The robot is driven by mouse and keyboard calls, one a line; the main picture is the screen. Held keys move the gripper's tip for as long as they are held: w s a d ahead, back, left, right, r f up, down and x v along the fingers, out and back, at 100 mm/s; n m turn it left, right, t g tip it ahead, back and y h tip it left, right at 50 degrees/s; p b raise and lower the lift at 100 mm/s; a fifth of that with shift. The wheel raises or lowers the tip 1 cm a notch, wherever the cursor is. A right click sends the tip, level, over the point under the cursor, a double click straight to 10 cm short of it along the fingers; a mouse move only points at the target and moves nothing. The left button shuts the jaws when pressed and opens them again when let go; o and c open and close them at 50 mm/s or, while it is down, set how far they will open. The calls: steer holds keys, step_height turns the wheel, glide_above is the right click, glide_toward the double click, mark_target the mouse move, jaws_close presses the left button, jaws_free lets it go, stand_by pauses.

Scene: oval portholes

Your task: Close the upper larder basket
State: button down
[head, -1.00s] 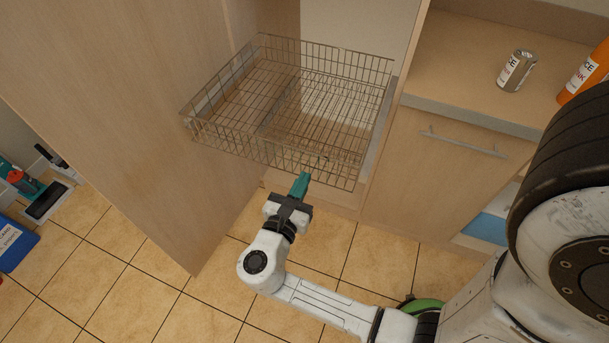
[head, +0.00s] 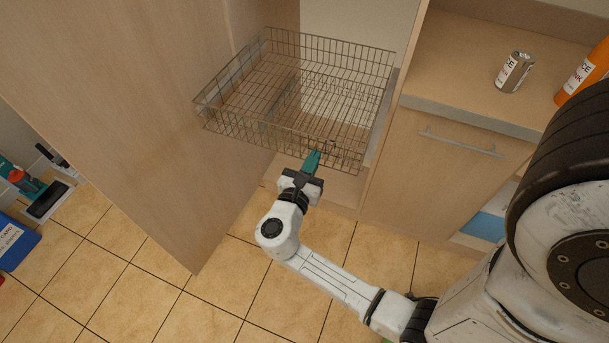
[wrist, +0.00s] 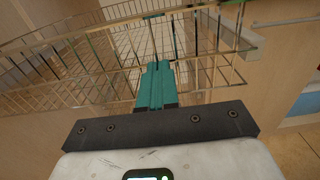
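The upper larder basket (head: 262,138) is a wire basket pulled part way out of a tall wooden cabinet. My gripper (head: 313,158) is at the basket's front wall, right of its middle, with the teal fingers overlapping the lower wires. In the wrist view the fingers (wrist: 156,80) lie side by side with no gap visible, and the basket's front wires (wrist: 80,65) run across just beyond them. The fingers appear to press against the front rather than hold a wire; exact contact is hard to tell. The basket looks empty.
A tall wooden door (head: 130,130) stands open left of the basket. To the right is a counter (head: 450,70) with a can (head: 514,72) and an orange bottle (head: 586,72), above a drawer front with a bar handle (head: 460,143). The tiled floor (head: 150,300) in front is clear.

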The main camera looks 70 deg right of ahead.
mark_target(345, 101)
steer(key=d+b, duration=0.2)
steer(key=d, duration=0.7)
steer(key=d+b, duration=0.3)
steer(key=d, duration=0.7)
steer(key=w+d+b, duration=0.1)
steer(key=d+b, duration=0.2)
steer(key=d, duration=0.7)
steer(key=shift+d+f, duration=0.1)
steer(key=shift+d, duration=0.3)
steer(key=shift+w+d, duration=0.1)
steer(key=shift+r, duration=0.3)
